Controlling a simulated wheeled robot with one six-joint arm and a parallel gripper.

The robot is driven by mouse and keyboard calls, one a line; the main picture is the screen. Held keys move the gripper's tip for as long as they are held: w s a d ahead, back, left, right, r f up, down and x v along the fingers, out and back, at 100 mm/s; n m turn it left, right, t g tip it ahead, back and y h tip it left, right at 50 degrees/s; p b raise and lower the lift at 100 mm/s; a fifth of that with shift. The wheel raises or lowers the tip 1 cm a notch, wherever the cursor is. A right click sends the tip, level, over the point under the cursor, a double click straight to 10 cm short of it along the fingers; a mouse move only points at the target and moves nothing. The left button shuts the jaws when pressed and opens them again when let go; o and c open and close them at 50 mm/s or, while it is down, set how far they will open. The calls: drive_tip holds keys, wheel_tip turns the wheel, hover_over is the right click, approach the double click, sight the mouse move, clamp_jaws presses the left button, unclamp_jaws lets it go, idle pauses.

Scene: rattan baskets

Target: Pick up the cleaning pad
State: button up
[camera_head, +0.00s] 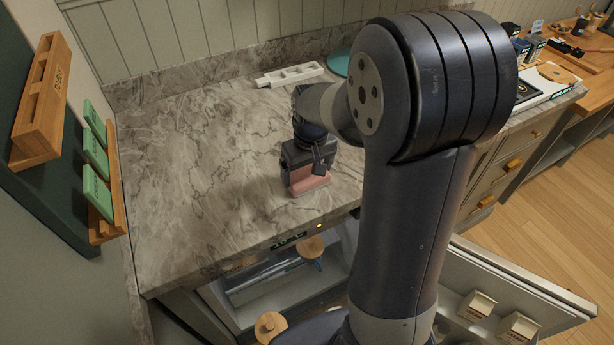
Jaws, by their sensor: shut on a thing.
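The cleaning pad appears to be the pink block (312,183) near the front edge of the marble counter. My gripper (305,172) points down over it and is shut on it. The gripper's dark body and fingers hide the pad's upper part. I cannot tell whether the pad touches the counter or is slightly above it.
A white slotted holder (290,75) and a teal round item (340,64) lie at the back of the marble counter (210,165). Green boxes (96,153) sit on a wooden wall rack at left. Below the front edge, an open compartment (285,275) shows. The counter's left side is clear.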

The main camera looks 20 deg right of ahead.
sight(307, 174)
drive_tip(key=shift+r, duration=0.1)
wheel_tip(307, 174, up, 10)
idle(0.4)
